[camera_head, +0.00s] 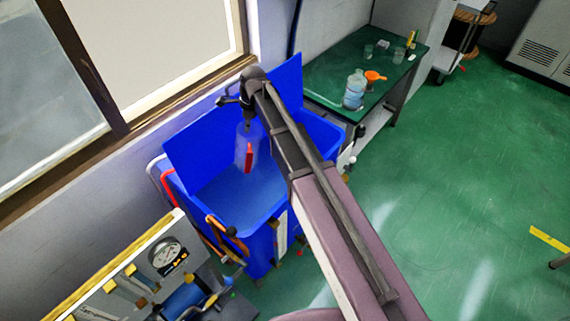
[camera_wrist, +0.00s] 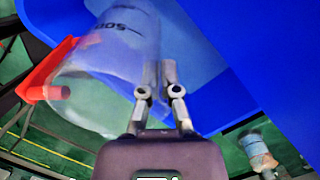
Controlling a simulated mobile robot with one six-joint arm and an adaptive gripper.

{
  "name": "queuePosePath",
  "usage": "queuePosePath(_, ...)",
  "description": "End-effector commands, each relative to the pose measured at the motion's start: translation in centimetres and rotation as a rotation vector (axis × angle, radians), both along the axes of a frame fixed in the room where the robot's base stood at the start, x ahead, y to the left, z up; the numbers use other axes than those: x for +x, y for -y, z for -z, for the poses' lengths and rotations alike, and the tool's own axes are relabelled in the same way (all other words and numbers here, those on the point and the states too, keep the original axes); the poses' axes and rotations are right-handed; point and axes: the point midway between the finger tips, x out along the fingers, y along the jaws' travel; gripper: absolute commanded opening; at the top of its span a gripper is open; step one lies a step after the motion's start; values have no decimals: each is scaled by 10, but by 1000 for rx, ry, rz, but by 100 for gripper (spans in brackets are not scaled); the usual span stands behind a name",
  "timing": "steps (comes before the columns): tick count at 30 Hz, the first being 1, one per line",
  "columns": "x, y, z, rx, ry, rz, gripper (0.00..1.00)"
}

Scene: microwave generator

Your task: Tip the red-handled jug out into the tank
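The clear jug (camera_head: 240,152) with a red handle hangs below the end of my arm, over the open blue tank (camera_head: 262,238). In the wrist view the see-through jug (camera_wrist: 100,85) is at upper left, its red handle (camera_wrist: 42,80) on the far left. My gripper (camera_wrist: 162,68) has its two fingers close together at the jug's near wall, on the side away from the handle, and appears shut on it. The gripper (camera_head: 247,122) is small and dark in the head view. I cannot tell the jug's exact tilt or whether liquid is in it.
A green-topped bench (camera_head: 330,68) right of the tank holds a large clear bottle (camera_head: 354,90), an orange funnel (camera_head: 375,76) and small glasses. A panel with a gauge (camera_head: 165,255) stands at front left. A wall and window are behind the tank; open green floor lies right.

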Motion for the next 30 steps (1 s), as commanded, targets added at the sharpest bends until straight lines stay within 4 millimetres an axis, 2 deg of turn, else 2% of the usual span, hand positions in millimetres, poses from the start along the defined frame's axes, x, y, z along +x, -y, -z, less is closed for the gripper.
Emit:
queuePosePath(3, 0, -1, -12, -9, 0, 0, 0)
queuePosePath(12, -1, -11, -26, -120, 18, -3, 0)
queuePosePath(30, -2, -15, -31, -191, 28, -1, 0)
